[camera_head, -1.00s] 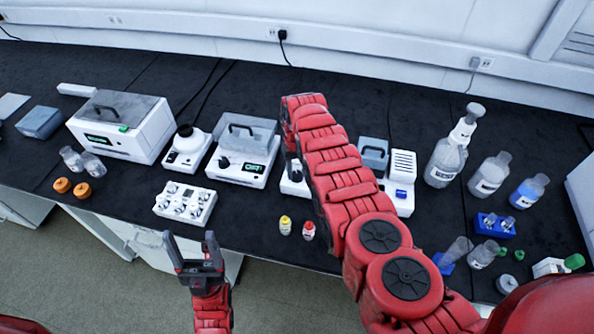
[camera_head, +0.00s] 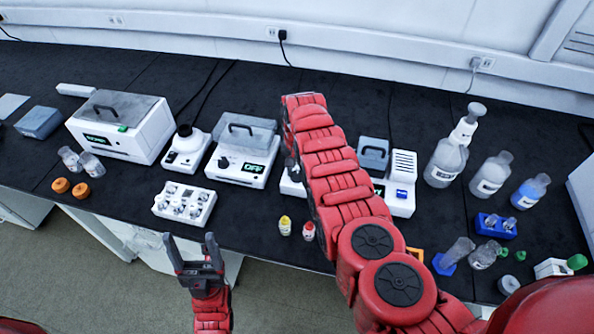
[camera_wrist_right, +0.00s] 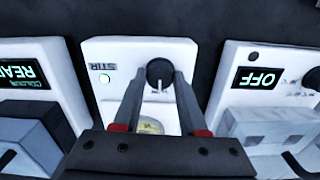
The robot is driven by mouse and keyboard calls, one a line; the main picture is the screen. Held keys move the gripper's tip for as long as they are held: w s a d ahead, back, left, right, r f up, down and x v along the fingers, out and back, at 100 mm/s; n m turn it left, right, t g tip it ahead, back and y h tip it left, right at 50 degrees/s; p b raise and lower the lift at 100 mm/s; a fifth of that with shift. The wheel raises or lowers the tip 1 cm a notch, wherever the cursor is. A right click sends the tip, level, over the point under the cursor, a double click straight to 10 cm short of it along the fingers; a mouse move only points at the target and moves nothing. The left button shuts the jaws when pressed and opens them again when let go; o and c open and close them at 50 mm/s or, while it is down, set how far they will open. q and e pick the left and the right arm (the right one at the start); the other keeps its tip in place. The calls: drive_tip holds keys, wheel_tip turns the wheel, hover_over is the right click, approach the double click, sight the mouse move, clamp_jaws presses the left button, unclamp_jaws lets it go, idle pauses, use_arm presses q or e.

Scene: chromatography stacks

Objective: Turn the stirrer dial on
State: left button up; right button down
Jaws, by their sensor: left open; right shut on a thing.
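The stirrer (camera_wrist_right: 113,52) is a white box marked STIR in the right wrist view. In the head view only a white edge of it (camera_head: 291,186) shows beside my right arm. Its round black dial (camera_wrist_right: 160,70) has a pale pointer mark toward the picture's bottom. A small pale-green round light (camera_wrist_right: 104,78) looks bright on its face. My right gripper (camera_wrist_right: 160,79) is shut on the dial, one finger on each side. In the head view my right arm hides this gripper. My left gripper (camera_head: 190,243) is open and empty in front of the bench edge.
A white device with an OFF display (camera_head: 242,165) stands left of the stirrer; a white unit with a blue label (camera_head: 402,185) stands to its right. Yellow-capped (camera_head: 285,225) and red-capped (camera_head: 309,231) vials stand in front. Bottles (camera_head: 447,160) stand farther right.

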sight(297, 173)
idle(0.3)
drive_tip(key=shift+c, duration=2.2)
unclamp_jaws()
drive_tip(key=shift+r, duration=0.15)
drive_tip(key=shift+r, duration=0.35)
wheel_tip(297, 173, up, 16)
drive_tip(key=b, duration=0.2)
drive_tip(key=shift+r, duration=0.2)
